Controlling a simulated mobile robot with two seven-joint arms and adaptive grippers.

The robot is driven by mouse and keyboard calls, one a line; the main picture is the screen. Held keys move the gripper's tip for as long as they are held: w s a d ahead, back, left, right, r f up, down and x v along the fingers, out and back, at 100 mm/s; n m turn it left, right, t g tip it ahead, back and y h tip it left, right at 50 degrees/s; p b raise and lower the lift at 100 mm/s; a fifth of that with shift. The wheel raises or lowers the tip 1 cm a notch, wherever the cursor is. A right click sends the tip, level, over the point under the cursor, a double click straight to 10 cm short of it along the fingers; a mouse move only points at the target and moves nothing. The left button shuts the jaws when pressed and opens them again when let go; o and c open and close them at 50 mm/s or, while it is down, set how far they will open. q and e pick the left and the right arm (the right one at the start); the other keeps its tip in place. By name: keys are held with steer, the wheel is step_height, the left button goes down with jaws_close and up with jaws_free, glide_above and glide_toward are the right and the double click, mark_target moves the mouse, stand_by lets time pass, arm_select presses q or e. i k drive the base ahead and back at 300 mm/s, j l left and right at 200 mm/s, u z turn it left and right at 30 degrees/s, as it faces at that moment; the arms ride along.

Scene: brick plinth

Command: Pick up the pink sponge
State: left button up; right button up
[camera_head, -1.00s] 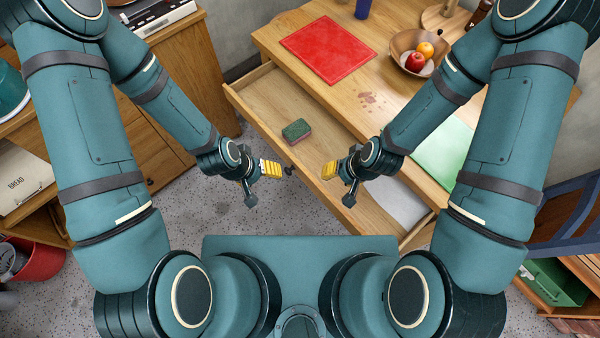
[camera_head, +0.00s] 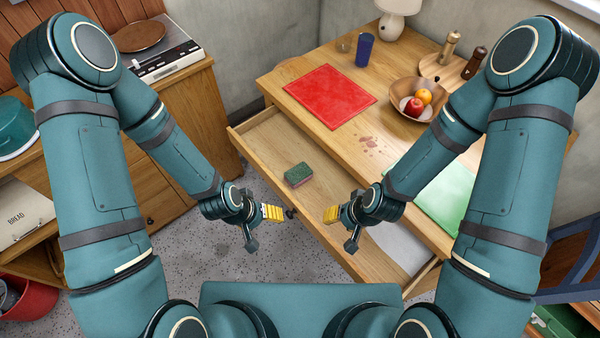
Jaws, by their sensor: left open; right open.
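A small sponge (camera_head: 299,174) with a green top and pinkish sides lies in the open drawer (camera_head: 262,150) of the wooden table. No other sponge shows. My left gripper (camera_head: 273,212) has yellow fingers and is open and empty, at the drawer's front edge, below and left of the sponge in the picture. My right gripper (camera_head: 331,215) is open and empty over the drawer, below and right of the sponge. Neither gripper touches the sponge.
On the tabletop are a red mat (camera_head: 329,95), a brown stain (camera_head: 368,141), a fruit bowl (camera_head: 404,94), a blue cup (camera_head: 364,50) and a green mat (camera_head: 452,201). A white sheet (camera_head: 398,246) lies in the drawer's right part. A wooden cabinet (camera_head: 195,110) stands left.

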mark_target(295, 176)
steer(key=j+z, duration=0.2)
steer(key=z, duration=0.2)
steer(key=j+z, duration=0.2)
steer(key=z, duration=0.15)
steer(key=k+j+z, duration=0.1)
steer(key=z, duration=0.3)
steer(key=k+j+z, duration=0.1)
steer(key=z, duration=0.25)
steer(key=j, duration=0.1)
